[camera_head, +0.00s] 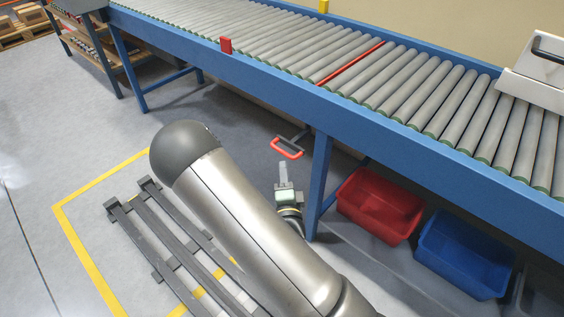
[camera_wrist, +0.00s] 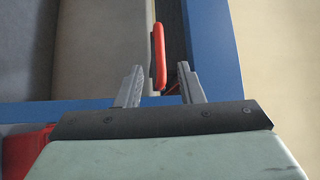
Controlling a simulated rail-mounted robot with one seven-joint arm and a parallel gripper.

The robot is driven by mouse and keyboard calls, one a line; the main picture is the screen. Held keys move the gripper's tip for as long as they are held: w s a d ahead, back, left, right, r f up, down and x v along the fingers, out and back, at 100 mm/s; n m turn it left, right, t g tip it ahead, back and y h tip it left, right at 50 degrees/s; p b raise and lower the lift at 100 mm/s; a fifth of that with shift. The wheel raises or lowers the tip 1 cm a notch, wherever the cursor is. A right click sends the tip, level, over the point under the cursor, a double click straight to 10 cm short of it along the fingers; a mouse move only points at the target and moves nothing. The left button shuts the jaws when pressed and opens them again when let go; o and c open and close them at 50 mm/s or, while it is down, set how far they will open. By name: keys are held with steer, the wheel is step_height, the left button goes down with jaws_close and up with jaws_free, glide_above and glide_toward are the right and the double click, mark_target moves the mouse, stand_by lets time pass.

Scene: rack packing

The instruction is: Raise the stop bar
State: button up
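The stop bar (camera_head: 350,63) is a thin red strip lying between the rollers of the conveyor, about level with their tops. A red lever handle (camera_head: 287,149) hangs on a grey arm below the conveyor's near side. My gripper (camera_head: 283,170) is just below the handle in the head view, fingers pointing up toward it. A gap shows on the left. I cannot tell how deep it sits between them.
The blue conveyor frame (camera_head: 270,88) and its leg (camera_head: 319,185) stand close to my gripper. A red bin (camera_head: 380,204) and a blue bin (camera_head: 465,254) sit on the right under the conveyor. A dark pallet (camera_head: 165,235) lies on the floor left of my arm.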

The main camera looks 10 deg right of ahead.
mark_target(282, 151)
steer(key=w, duration=0.2)
steer(key=w+d, duration=0.1)
steer(key=w, duration=0.2)
steer(key=w+r, duration=0.1)
steer(key=w, duration=0.2)
steer(key=shift+w+d, duration=0.15)
steer(key=shift+w, duration=0.1)
jaws_close()
